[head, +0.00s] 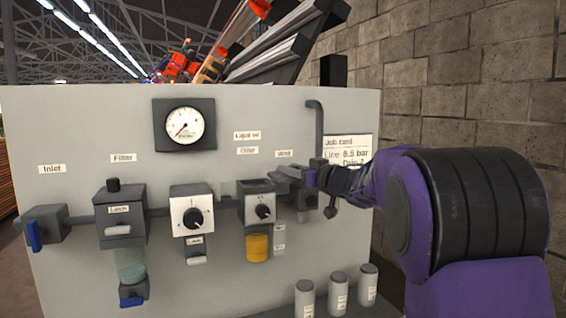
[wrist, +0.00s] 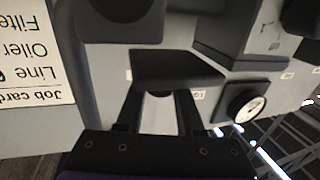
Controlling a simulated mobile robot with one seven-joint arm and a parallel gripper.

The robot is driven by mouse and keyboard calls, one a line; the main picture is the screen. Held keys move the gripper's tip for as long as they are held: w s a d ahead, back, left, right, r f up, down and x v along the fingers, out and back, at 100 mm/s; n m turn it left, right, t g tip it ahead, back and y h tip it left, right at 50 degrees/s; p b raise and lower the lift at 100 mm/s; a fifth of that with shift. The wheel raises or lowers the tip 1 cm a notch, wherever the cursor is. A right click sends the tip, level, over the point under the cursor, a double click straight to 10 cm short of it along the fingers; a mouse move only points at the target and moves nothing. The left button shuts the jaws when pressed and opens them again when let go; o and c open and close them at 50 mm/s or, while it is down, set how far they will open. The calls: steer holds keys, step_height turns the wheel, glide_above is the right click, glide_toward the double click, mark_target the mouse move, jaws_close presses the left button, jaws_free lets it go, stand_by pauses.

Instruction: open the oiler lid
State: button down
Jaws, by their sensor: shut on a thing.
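My gripper (head: 284,173) reaches in from the right to the lid's upper right edge. In the wrist view, my gripper's two dark fingers (wrist: 159,112) meet a dark slab (wrist: 175,70), which appears to be the lid. My gripper is shut on it. The exact contact is dark and partly hidden.
The latched filter (head: 120,214), a regulator with a dial (head: 192,214) and the blue-handled inlet valve (head: 42,228) are left of the oiler. A pressure gauge (head: 184,122) is above. A pipe (head: 318,128) and job card (head: 347,149) are close to my gripper. Several grey canisters (head: 338,290) stand below.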

steer(key=c, duration=0.5)
jaws_free()
steer(key=shift+c, duration=0.2)
steer(key=v, duration=1.7)
steer(key=shift+s, duration=0.2)
